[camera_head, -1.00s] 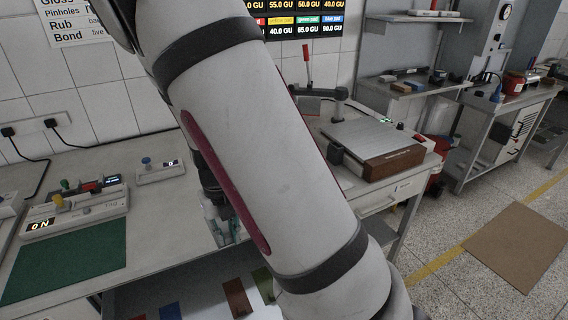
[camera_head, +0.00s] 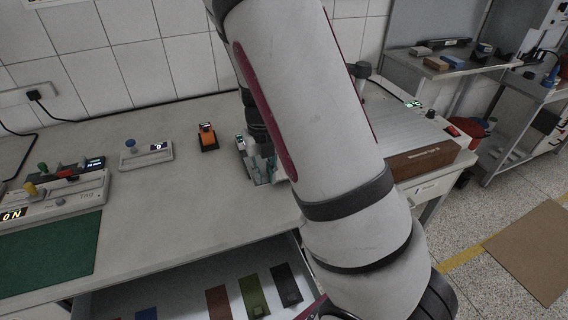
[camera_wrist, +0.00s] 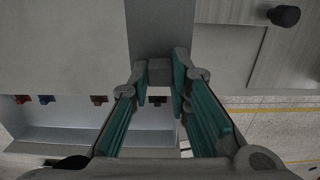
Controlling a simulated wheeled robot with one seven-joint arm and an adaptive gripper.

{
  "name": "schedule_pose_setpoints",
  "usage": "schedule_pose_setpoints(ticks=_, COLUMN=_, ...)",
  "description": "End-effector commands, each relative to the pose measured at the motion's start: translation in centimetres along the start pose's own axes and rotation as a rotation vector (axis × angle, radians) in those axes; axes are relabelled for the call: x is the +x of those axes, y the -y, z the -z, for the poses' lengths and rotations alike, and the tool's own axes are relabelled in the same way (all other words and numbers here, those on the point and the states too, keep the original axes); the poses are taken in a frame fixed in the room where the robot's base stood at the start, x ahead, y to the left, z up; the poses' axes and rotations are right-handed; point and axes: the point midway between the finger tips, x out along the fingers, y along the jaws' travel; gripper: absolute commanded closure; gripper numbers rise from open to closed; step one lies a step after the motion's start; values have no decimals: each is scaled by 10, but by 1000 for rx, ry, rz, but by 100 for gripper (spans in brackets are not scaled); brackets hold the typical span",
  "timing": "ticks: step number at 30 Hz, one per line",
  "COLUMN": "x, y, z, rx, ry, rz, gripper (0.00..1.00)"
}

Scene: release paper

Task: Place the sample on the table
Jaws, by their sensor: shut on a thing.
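My gripper (camera_head: 262,168) is partly hidden behind my arm in the head view, over the right part of the grey table (camera_head: 180,215). In the wrist view, my gripper (camera_wrist: 163,90) has its green-padded fingers closed around the small grey grip block of a flat dark grey sample (camera_wrist: 161,28). The sample extends upward in that picture, away from the fingers. The head view does not show the sample clearly. Whether it touches the table cannot be told.
An open white drawer below the table holds several panels: blue (camera_head: 147,313), brown (camera_head: 217,301), green (camera_head: 253,296) and dark (camera_head: 286,284). An orange device (camera_head: 207,138), a small meter (camera_head: 146,154), a control box (camera_head: 55,198) and a green mat (camera_head: 50,258) occupy the table. Its middle is clear.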

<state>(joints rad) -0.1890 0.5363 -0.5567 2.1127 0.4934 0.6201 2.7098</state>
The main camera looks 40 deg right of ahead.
Motion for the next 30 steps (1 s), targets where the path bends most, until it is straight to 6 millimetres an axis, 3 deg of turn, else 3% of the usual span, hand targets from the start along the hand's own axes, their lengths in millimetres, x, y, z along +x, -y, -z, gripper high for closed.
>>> schedule_pose_setpoints(ticks=6, x=5, y=46, z=-31, rx=5, ry=1, rz=1, gripper=100)
schedule_pose_setpoints(ticks=12, x=8, y=72, z=-50, rx=1, ry=0, rz=0, gripper=100)
schedule_pose_setpoints(ticks=17, x=10, y=77, z=-54, rx=-2, ry=-1, rz=-1, gripper=100)
schedule_pose_setpoints(ticks=25, x=40, y=78, z=-53, rx=0, ry=-2, rz=-1, gripper=100)
schedule_pose_setpoints(ticks=30, x=44, y=77, z=-54, rx=-1, ry=0, rz=-1, gripper=100)
